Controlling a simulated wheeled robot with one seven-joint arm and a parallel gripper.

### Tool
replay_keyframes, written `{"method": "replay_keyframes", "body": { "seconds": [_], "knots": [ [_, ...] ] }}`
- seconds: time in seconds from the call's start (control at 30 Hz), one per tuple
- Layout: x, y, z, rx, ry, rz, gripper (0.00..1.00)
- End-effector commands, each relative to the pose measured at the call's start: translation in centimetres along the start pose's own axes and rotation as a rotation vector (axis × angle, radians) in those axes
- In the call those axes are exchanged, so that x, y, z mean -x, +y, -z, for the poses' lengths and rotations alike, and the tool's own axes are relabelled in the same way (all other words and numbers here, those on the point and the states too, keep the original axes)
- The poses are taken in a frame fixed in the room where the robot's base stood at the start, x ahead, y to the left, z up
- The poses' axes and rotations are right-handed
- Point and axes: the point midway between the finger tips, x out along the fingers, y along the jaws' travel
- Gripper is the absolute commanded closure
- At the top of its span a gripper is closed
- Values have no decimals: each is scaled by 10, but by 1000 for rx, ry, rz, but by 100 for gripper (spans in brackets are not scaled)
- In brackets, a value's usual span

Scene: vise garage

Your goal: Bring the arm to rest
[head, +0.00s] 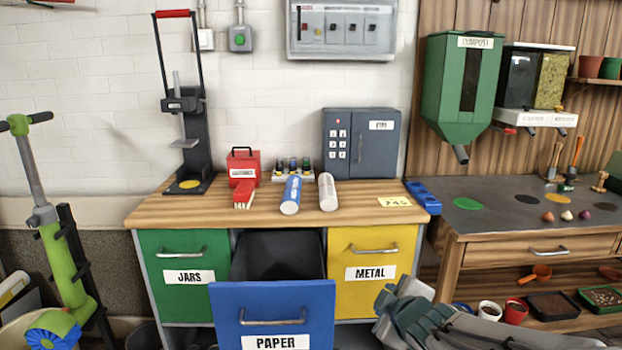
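My arm reaches in from the bottom right of the head view, low in front of the workbench. My gripper (385,304) is at its left end, in front of the yellow METAL drawer (345,300) and to the right of the blue PAPER drawer (271,300). I see nothing held in it, but its fingers are too unclear to tell open from shut. The PAPER drawer is pulled out, with its dark inside showing. The green JARS drawer (190,303) and the METAL drawer are shut.
The wooden bench top (150,207) holds a can crusher (184,130), a red box (243,165), two cylinders (291,195), and a grey safe (359,143). A green compost hopper (462,85) hangs above the right-hand bench (500,235). A green scooter (60,255) stands at left.

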Motion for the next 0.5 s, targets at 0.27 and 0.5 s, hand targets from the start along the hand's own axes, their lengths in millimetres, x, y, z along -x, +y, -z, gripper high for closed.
{"method": "replay_keyframes", "body": {
  "seconds": [0.27, 0.5],
  "knots": [
    [80, 37, -8, -451, -349, 90, 67],
    [155, 31, 4, -814, -616, 219, 67]
  ]
}}
